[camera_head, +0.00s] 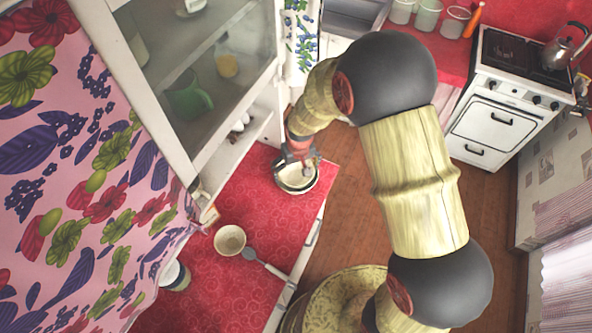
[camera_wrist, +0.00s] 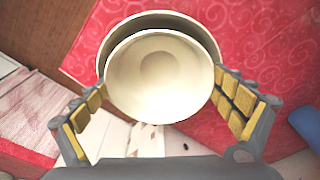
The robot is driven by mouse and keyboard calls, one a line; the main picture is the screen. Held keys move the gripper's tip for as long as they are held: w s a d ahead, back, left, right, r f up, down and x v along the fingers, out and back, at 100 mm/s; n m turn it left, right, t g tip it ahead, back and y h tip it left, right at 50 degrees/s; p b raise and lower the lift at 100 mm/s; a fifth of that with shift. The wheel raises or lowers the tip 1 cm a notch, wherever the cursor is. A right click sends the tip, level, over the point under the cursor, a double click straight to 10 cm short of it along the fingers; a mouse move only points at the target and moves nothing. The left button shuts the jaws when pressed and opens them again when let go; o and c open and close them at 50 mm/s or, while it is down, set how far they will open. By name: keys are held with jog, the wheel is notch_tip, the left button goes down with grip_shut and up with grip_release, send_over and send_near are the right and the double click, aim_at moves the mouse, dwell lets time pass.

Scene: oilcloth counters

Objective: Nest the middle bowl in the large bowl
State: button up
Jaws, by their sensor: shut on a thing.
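The middle bowl (camera_wrist: 160,75) is cream and round, held between the two fingers of my gripper (camera_wrist: 160,92). In the head view my gripper (camera_head: 298,160) is at the far end of the red counter, with the pale middle bowl (camera_head: 294,178) under it. The middle bowl overlaps the large bowl's opening. I cannot tell whether it touches the inside or hangs above.
A small cream bowl (camera_head: 229,240) and a grey spoon (camera_head: 265,263) lie nearer on the red counter (camera_head: 225,285). A jar (camera_head: 175,275) stands at the left beside the flowered cloth. The white cabinet (camera_head: 195,90) rises close left of my gripper.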

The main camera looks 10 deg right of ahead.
jog(key=o, duration=1)
jog(key=shift+s+f, duration=0.15)
jog(key=shift+f, duration=0.2)
notch_tip(320, 180, up, 12)
jog(key=s, duration=0.1)
jog(key=shift+d, duration=0.15)
jog(key=shift+s, duration=0.15)
jog(key=s+d+r+t+b, duration=0.1)
jog(key=s+d+r+b, duration=0.2)
jog(key=s+b, duration=0.2)
jog(key=s+d+r+m+t+b, duration=0.1)
jog(key=s+d+b, duration=0.3)
jog(key=s, duration=0.5)
jog(key=s+d+r+m+t+b, duration=0.1)
jog(key=s+d+r+t+b, duration=0.1)
jog(key=s, duration=0.5)
jog(key=shift+s+d+r+b, duration=0.35)
jog(key=shift+d+r+b, duration=0.3)
jog(key=shift+r+b, duration=0.95)
